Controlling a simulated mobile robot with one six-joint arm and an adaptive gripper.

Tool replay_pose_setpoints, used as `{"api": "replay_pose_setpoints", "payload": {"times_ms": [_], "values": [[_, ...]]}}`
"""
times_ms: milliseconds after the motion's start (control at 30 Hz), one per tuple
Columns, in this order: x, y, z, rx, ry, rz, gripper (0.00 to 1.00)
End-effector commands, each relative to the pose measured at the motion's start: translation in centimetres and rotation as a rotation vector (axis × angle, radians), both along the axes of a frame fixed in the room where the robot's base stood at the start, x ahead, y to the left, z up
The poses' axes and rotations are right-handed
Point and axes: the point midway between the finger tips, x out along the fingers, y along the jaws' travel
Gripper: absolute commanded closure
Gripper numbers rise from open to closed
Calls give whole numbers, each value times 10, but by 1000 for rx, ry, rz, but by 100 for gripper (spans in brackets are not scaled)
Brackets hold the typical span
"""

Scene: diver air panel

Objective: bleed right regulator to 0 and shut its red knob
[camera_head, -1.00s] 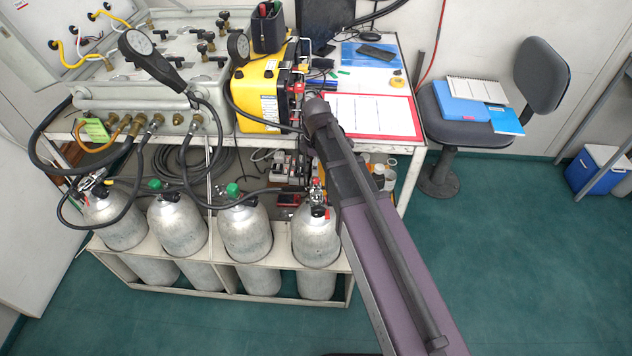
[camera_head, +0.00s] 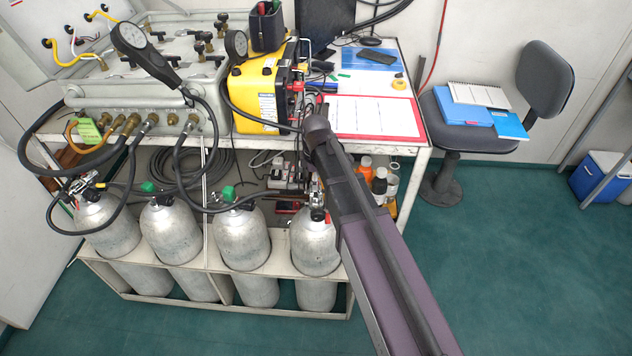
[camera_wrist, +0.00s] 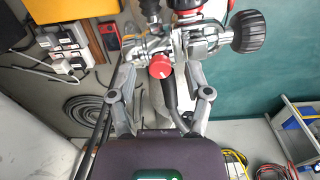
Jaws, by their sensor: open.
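The right regulator (camera_head: 318,196) sits on top of the rightmost grey cylinder (camera_head: 314,244), partly hidden by my arm. In the wrist view the metal regulator (camera_wrist: 190,45) fills the upper middle. Its round red knob (camera_wrist: 160,65) faces the camera, and a black ribbed handwheel (camera_wrist: 265,32) is to its right. My gripper (camera_wrist: 161,76) is open, with one finger on each side of the red knob in the picture. I cannot tell whether either finger touches it. In the head view the gripper is hidden behind my arm. Dial readings are too small to read.
Several cylinders stand in a white rack (camera_head: 215,300). A bench above holds a grey air panel (camera_head: 160,75), a yellow case (camera_head: 258,95) and a red-edged sheet (camera_head: 370,115). Black hoses hang in front.

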Motion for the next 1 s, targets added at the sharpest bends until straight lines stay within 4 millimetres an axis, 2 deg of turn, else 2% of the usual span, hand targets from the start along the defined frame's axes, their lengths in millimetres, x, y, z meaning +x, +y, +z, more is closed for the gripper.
{"api": "replay_pose_setpoints", "payload": {"times_ms": [267, 367, 400, 500, 1000], "values": [[0, 0, 0, 0, 0, 0, 36], [0, 0, 0, 0, 0, 0, 63], [0, 0, 0, 0, 0, 0, 75], [0, 0, 0, 0, 0, 0, 100], [-1, -1, 0, 0, 2, -50, 100]]}}
